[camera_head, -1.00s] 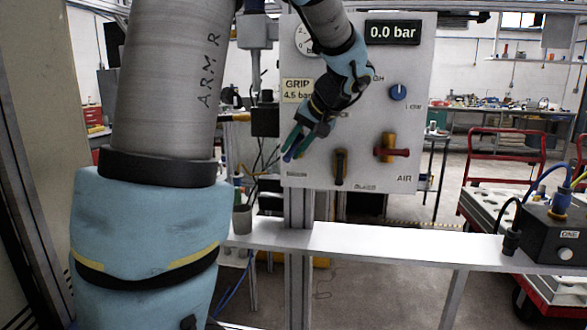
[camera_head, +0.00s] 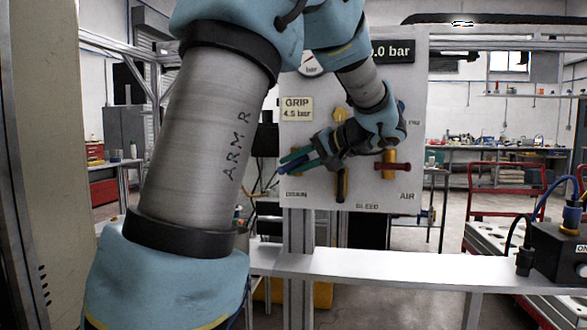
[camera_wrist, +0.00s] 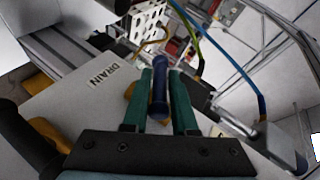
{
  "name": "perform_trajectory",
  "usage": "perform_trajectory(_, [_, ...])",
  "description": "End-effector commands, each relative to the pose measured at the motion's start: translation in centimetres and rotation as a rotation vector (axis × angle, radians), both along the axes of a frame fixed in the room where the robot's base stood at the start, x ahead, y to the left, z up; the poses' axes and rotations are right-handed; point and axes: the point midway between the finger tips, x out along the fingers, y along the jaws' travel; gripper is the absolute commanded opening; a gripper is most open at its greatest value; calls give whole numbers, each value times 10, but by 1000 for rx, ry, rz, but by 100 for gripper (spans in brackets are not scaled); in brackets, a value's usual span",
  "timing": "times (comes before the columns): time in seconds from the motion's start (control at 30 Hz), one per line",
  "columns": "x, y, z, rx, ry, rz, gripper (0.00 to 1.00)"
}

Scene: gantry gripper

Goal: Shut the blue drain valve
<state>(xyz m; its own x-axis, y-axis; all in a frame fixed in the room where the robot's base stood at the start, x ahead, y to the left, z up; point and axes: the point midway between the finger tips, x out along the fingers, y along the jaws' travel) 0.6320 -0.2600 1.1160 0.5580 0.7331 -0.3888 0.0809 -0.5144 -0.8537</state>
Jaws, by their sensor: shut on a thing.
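The blue drain valve handle (camera_wrist: 158,96) lies between the two green fingers of my gripper (camera_head: 291,165) in the wrist view. My gripper is shut on this handle. In the head view the fingers point left and slightly down, close to the panel, above the DRAIN label (camera_head: 296,194). In the wrist view the handle runs roughly along the fingers, with part of the yellow valve body (camera_wrist: 129,91) beside the left finger. My gripper and wrist partly hide the valve in the head view, so its exact angle is hard to read.
On the grey panel (camera_head: 320,195), the black-handled bleed valve (camera_head: 342,185) hangs upright just right of the drain. The red-handled air valve (camera_head: 391,166) lies level further right. A pale rail (camera_head: 400,265) runs below. A black box (camera_head: 562,245) stands at right.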

Motion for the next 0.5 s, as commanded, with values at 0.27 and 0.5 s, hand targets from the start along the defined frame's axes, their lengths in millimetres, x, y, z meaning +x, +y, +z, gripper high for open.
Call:
perform_trajectory(0.27, [0,0,-1,1,1,-1,0])
perform_trajectory(0.5, [0,0,-1,1,1,-1,46])
